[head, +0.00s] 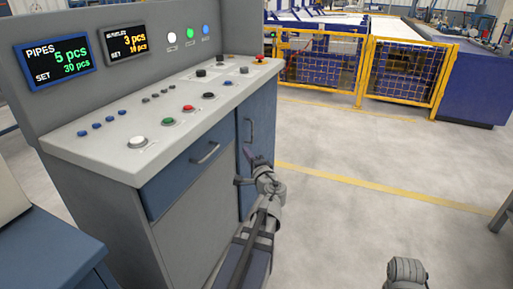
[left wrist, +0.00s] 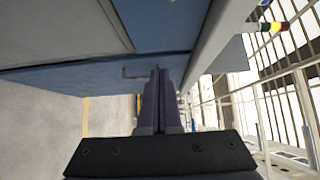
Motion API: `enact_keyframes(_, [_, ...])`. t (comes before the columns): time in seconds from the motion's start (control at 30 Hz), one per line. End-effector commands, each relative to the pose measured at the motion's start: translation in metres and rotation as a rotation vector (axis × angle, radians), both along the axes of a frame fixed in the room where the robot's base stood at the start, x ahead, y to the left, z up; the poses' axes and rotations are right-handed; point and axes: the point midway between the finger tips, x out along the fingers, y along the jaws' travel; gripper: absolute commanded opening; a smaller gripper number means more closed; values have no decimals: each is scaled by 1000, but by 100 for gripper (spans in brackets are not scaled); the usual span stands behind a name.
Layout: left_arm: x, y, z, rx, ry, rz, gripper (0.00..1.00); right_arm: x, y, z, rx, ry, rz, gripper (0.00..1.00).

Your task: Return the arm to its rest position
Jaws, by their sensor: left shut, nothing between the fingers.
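My left gripper (head: 257,163) is in the lower middle of the head view, in front of the console's blue door. In the left wrist view its two dark fingers (left wrist: 158,100) are together with nothing between them. My left arm reaches up to it from the bottom edge. Part of my other arm (head: 406,272) shows at the bottom right of the head view; its gripper is out of the picture.
A control console (head: 150,110) with buttons, displays, a blue drawer (head: 190,172) and handles stands close at the left. A blue cabinet (head: 45,250) is at the lower left. Yellow mesh fencing (head: 403,70) stands at the back.

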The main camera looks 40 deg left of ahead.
Motion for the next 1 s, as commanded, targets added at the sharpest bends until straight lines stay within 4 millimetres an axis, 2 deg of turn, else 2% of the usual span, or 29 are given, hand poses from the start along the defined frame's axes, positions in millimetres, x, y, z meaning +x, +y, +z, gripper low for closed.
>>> enact_keyframes(0.23, [0,-1,-1,-5,-2,0,0,0,0,0,0,0,0,44])
enact_keyframes(0.37, [1,-23,-15,-99,-27,12,0,0,0,0,0,0,0,44])
enact_keyframes(0.47, [-1,-64,-46,-275,-46,41,0,0,0,0,0,0,0,44])
enact_keyframes(0.57, [-9,-122,-90,-501,-21,80,0,0,0,0,0,0,0,44])
enact_keyframes(0.7, [-31,-206,-143,-772,84,128,0,0,0,0,0,0,0,44])
enact_keyframes(0.8, [-54,-266,-173,-933,193,156,0,0,0,0,0,0,0,44])
enact_keyframes(0.9, [-79,-317,-193,-1054,305,177,0,0,0,0,0,0,0,44])
enact_keyframes(1.0, [-103,-358,-205,-1144,410,192,0,0,0,0,0,0,0,44])
